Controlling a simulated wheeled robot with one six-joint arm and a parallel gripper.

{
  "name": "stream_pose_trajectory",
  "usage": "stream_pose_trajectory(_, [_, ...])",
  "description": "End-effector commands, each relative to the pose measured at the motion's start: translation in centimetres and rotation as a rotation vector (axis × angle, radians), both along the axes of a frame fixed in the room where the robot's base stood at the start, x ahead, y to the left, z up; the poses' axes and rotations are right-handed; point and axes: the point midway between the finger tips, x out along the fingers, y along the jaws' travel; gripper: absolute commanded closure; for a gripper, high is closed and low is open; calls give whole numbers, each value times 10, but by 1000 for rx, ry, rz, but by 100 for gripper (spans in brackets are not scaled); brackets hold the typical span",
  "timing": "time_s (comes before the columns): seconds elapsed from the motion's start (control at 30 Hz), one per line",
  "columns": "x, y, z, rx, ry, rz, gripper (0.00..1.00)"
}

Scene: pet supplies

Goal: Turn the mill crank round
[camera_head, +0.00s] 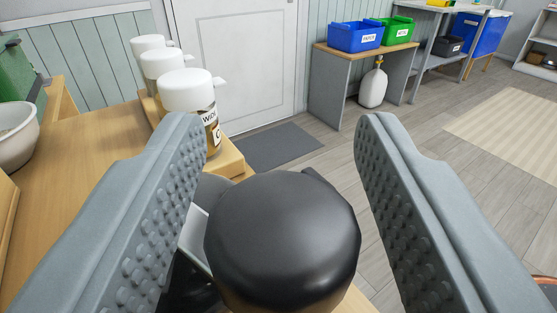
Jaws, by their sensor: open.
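My gripper (280,135) is open, with one grey studded finger on each side of the picture. Between the fingers, low in the middle, is a large round black knob (284,225), seen close from above. It looks like the handle of the mill crank. Gaps show between the knob and both fingers. A lighter brownish part shows under the knob's lower edge. Dark and grey parts, perhaps of the mill, show to the left of the knob behind the left finger. The rest of the crank and mill is hidden.
Several white-lidded jars (188,90) stand in a row on the wooden counter (80,160) at left, near a white bowl (17,130). A white door (240,60) and dark mat (268,147) lie beyond. Blue (354,37) and green bins (396,29) sit on a bench. Floor at right is open.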

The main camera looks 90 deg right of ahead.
Motion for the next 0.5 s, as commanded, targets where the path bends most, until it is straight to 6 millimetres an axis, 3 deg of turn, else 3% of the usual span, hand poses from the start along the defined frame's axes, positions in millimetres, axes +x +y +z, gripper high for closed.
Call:
stream_pose_trajectory(0.17, [-1,23,0,1,0,3,52])
stream_pose_trajectory(0.5, [-5,91,-1,0,0,3,52])
